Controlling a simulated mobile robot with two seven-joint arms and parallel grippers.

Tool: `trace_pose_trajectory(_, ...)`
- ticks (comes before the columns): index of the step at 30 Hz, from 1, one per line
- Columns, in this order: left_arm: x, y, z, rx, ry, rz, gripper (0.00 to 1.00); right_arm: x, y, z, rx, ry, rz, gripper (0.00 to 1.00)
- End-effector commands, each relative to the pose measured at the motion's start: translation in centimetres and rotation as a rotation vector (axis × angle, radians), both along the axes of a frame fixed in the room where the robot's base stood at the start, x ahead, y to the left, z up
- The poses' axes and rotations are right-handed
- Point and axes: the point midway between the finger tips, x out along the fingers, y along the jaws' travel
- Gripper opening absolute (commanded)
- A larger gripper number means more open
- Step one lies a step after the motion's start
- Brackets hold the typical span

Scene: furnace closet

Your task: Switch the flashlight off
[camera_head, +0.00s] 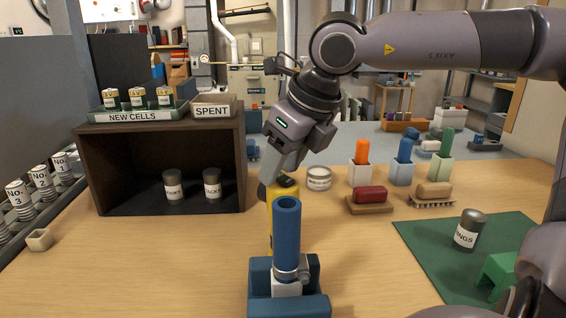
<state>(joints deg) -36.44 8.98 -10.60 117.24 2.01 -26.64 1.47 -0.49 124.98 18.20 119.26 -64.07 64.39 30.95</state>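A yellow upright body with a dark top (284,188), which looks like the flashlight, stands at the middle of the bench. A blue tube (287,225) in a blue stand (262,303) hides most of it. I cannot see its switch or whether it is lit. My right gripper (268,187) reaches down from the upper right, with its fingertips at the dark top. Whether it touches is unclear, and the finger gap is hidden. My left gripper is not in view.
A dark open box (241,165) with two cans inside stands at the left, carrying the NEW CELLS tray (135,116) and SPENT box (212,111). Brushes and colored blocks stand behind right. A labeled can (468,230) sits on a green mat (425,245). The front left bench is mostly clear.

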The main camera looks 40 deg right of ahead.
Motion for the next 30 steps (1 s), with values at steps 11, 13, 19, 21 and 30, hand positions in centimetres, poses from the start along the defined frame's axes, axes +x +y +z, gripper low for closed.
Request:
trace_pose_trajectory(11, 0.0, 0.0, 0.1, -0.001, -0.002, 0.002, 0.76, -0.4, -0.1, 1.1, -0.002, -0.002, -0.001, 0.49)
trace_pose_trajectory(13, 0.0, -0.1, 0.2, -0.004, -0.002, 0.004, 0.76, -0.9, -0.1, 2.0, -0.001, -0.003, 0.000, 0.49)
trace_pose_trajectory(19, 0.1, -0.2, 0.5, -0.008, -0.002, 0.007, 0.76, -2.2, -0.3, 5.0, -0.001, -0.003, 0.000, 0.49)
trace_pose_trajectory(21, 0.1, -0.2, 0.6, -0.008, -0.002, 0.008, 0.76, -2.6, -0.3, 5.8, -0.001, -0.003, -0.001, 0.49)
trace_pose_trajectory(30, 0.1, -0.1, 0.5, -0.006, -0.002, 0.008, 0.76, -3.0, -0.3, 6.5, -0.001, 0.001, 0.000, 0.49)
